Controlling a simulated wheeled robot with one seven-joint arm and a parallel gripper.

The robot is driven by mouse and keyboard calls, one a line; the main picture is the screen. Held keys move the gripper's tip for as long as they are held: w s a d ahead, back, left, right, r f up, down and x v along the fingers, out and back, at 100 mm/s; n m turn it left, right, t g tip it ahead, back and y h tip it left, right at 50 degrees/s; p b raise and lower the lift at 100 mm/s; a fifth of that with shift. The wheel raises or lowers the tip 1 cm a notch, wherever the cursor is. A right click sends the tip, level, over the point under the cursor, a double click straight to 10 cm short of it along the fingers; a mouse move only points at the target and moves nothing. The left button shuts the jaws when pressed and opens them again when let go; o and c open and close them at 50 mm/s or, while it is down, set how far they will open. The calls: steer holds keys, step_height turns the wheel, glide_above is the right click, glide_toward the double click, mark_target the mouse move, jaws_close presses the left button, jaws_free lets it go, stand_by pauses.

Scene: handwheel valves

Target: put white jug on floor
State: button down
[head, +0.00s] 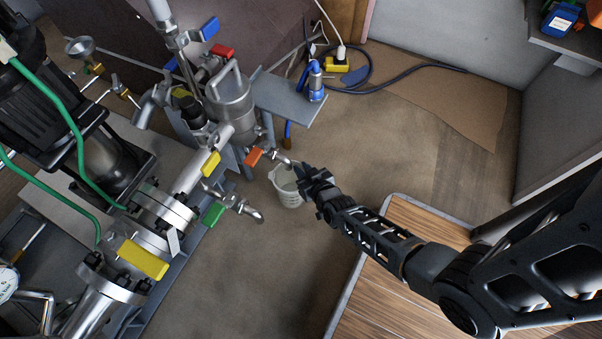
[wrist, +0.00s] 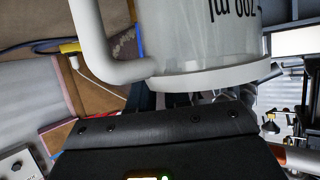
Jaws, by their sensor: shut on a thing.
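The white jug (head: 287,186) is in the middle of the head view, beside the valve assembly and under its orange-handled tap. It looks upright, above or at floor level; I cannot tell which. My gripper (head: 310,182) is at its right side and shut on it. In the wrist view the jug (wrist: 200,45) fills the top, with its handle (wrist: 90,40) at the left and "700 ml" style lettering upside down. My finger tips are hidden in the wrist view. The brown floor (head: 400,130) lies behind and around the jug.
Pipes with an orange handle (head: 254,157) and a green handle (head: 213,214) stand close at the left. A wooden platform (head: 370,300) is at the front right.

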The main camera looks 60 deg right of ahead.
steer(key=shift+w+d, duration=0.2)
steer(key=shift+w, duration=0.05)
steer(key=shift+w+d+f+b, duration=0.1)
steer(key=shift+w+f+b, duration=0.05)
steer(key=shift+f+b, duration=0.65)
steer(key=shift+w+f+b, duration=0.1)
steer(key=shift+f+b, duration=0.6)
steer(key=shift+f, duration=0.2)
steer(key=shift+f, duration=0.15)
steer(key=c, duration=1.1)
jaws_free()
steer(key=p+v, duration=0.5)
steer(key=v, duration=0.7)
steer(key=shift+s, duration=0.1)
